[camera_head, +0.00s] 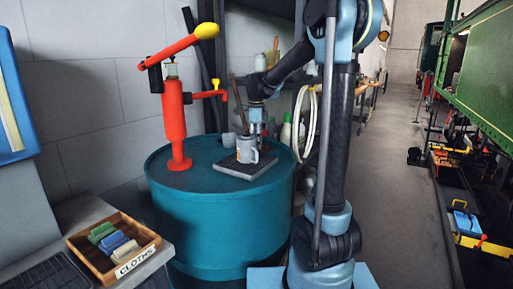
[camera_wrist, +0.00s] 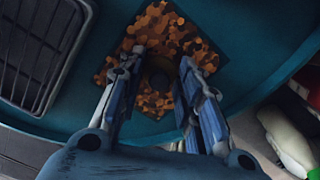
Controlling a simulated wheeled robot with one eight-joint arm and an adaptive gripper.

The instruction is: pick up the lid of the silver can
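A silver-grey can-like vessel (camera_head: 247,150) with a side handle stands upright on a dark slab (camera_head: 236,168) on the teal drum. My gripper (camera_head: 258,126) points down just behind it, partly hidden. In the wrist view my gripper (camera_wrist: 158,68) is open, its fingers apart, with nothing visibly held. Between and below the fingers is a dark round shape (camera_wrist: 160,79) on an orange-brown patterned mat (camera_wrist: 152,22). I cannot tell whether this shape is the lid of the silver can. No separate lid can be made out in the head view.
A red hand pump (camera_head: 174,125) with a yellow-tipped lever stands on the teal drum (camera_head: 222,225), left of the vessel. A barred grey grate (camera_wrist: 38,50) shows in the wrist view, with a pale bottle (camera_wrist: 288,140) at lower right. A cloths box (camera_head: 115,252) sits front left.

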